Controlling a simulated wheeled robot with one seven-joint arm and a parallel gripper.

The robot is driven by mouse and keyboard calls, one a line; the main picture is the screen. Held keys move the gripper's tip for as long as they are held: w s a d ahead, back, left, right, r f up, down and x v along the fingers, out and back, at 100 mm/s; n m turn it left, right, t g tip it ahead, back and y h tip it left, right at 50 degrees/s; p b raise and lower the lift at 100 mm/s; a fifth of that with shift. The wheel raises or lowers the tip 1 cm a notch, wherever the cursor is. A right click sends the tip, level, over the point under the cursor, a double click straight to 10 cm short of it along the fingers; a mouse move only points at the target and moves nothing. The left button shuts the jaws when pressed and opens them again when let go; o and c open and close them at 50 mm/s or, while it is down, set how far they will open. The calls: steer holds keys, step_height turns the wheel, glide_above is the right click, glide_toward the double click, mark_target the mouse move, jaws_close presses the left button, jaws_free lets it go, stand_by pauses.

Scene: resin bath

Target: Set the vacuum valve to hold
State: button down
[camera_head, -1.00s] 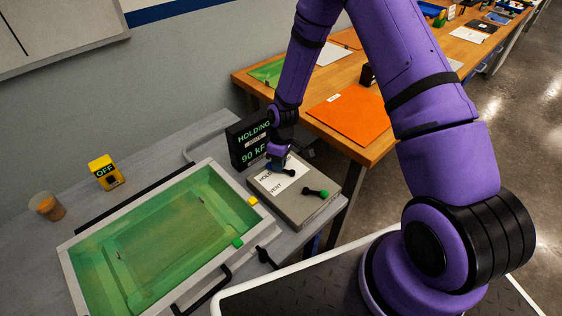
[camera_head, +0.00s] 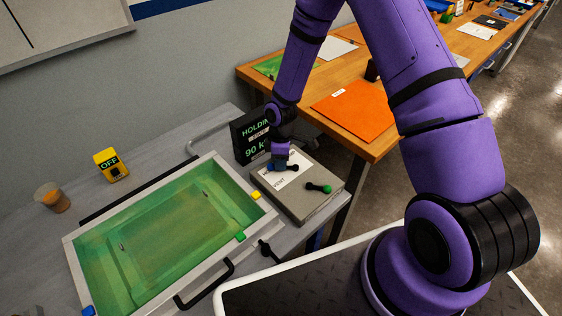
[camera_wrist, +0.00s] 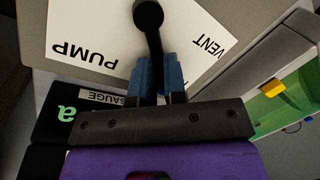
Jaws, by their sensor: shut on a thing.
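The vacuum valve's black lever (camera_wrist: 156,45) has a round knob at its end and lies over a white label (camera_wrist: 95,30). The words PUMP and VENT are readable there, upside down, in the wrist view; I cannot read HOLD. My gripper (camera_wrist: 158,68) has blue fingers on both sides of the lever and is shut on it. In the head view my gripper (camera_head: 280,165) is down at the grey valve box (camera_head: 308,206), and the black knob (camera_head: 294,168) shows just right of the fingers. The gauge (camera_head: 250,138) reads HOLDING and 90, partly hidden by my wrist.
A yellow OFF box (camera_head: 111,165) and a cup (camera_head: 52,197) stand behind. A wooden bench (camera_head: 378,150) is beyond.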

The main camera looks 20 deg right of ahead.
steer(key=shift+w+a+r, duration=0.15)
steer(key=shift+w+a, duration=0.15)
steer(key=shift+a, duration=0.1)
steer(key=c, duration=1.2)
jaws_free()
steer(key=shift+o, duration=0.2)
steer(key=shift+s, duration=0.1)
steer(key=shift+d, duration=0.1)
step_height(320, 180, up, 10)
steer(key=w, duration=0.2)
steer(key=shift+d+r, duration=0.25)
steer(key=shift+d, duration=0.1)
steer(key=shift+r, duration=0.1)
